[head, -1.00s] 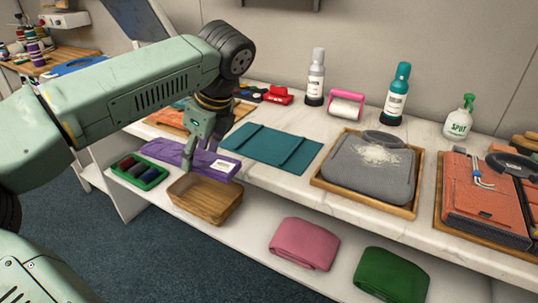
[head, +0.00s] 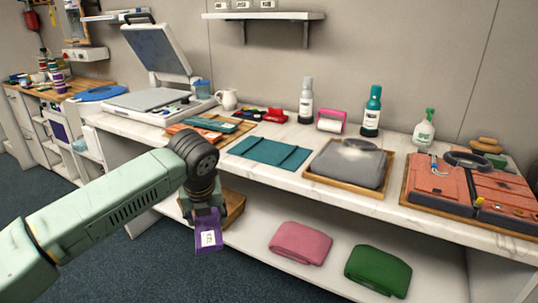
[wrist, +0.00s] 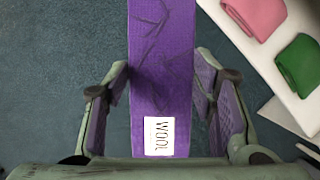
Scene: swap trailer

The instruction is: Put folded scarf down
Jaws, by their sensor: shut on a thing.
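The folded purple scarf (head: 208,236) hangs from my gripper (head: 205,210) in front of the bench, over the floor side. In the wrist view the scarf (wrist: 163,75) runs between the two fingers of my gripper (wrist: 161,62), with a white label reading WOOL facing up. My gripper is shut on it. A folded pink cloth (head: 300,243) and a folded green cloth (head: 378,270) lie on the lower shelf (head: 255,236), to the right of my gripper. They also show at the upper right of the wrist view.
A wooden tray (head: 236,204) on the lower shelf is partly hidden behind my gripper. The countertop (head: 210,150) above carries a teal folded cloth (head: 270,152), a grey garment on a board (head: 348,163), an orange garment (head: 440,186) and bottles. Lower shelf room shows between tray and pink cloth.

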